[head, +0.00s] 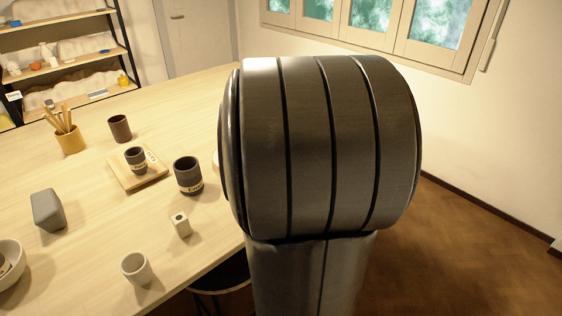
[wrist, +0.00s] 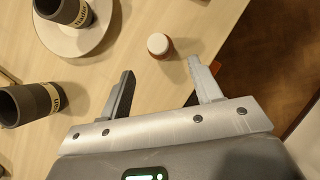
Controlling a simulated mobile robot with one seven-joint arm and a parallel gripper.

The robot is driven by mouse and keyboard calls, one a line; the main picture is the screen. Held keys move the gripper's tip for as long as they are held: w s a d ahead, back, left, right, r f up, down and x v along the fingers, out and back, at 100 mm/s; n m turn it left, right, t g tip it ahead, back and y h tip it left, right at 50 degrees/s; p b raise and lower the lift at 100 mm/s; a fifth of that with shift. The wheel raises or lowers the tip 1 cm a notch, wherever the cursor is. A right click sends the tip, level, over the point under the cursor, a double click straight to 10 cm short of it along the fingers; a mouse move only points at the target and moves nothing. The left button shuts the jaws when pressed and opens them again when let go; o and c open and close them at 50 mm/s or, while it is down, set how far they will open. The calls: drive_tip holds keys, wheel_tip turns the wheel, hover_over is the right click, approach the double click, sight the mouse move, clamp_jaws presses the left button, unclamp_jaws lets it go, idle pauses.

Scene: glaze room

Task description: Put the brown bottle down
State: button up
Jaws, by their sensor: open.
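A small brown bottle with a white cap (wrist: 160,46) stands upright on the pale wooden table (wrist: 190,22), close to the table's edge, in the wrist view. My gripper (wrist: 160,67) is open and empty. Its two fingers are spread apart, and the bottle shows beyond and between the fingertips, with no visible contact. In the head view my arm covers the middle of the picture and hides my gripper and the bottle.
The head view shows a pale cup (head: 135,268), a small square vase (head: 180,225) and a grey block (head: 48,210).

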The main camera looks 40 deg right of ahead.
drive_tip(key=shift+v, duration=1.35)
